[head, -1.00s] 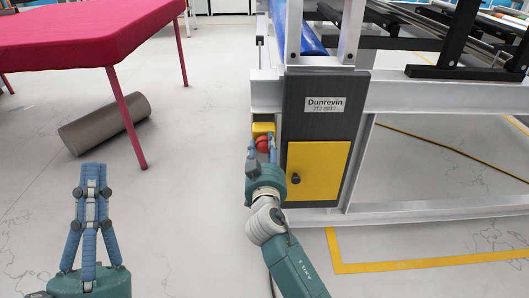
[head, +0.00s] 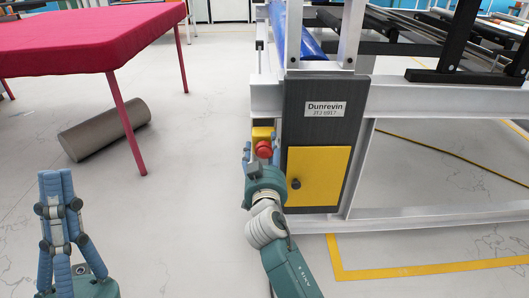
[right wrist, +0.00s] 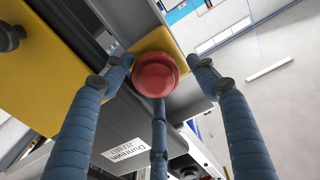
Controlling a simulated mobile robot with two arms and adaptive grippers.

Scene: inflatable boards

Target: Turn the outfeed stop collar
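The stop collar is a round red knob (head: 264,149) on a yellow housing (head: 261,132) at the left side of the dark machine post. In the right wrist view the red knob (right wrist: 155,73) is in the middle, in front of its yellow housing (right wrist: 165,45). My right gripper (head: 256,158) is at the knob. Its three blue fingers (right wrist: 160,80) are spread around it; the right finger stands clear of it, and contact by the left and lower fingers cannot be told. My left gripper (head: 56,175) is raised at lower left, empty, with its fingertips close together.
The dark post (head: 326,130) has a yellow door (head: 318,172) and a name plate (head: 325,109). White frame beams (head: 440,98) extend right. A pink-covered table (head: 75,40) stands at left, with a grey cylinder (head: 105,130) on the floor. The floor between is clear.

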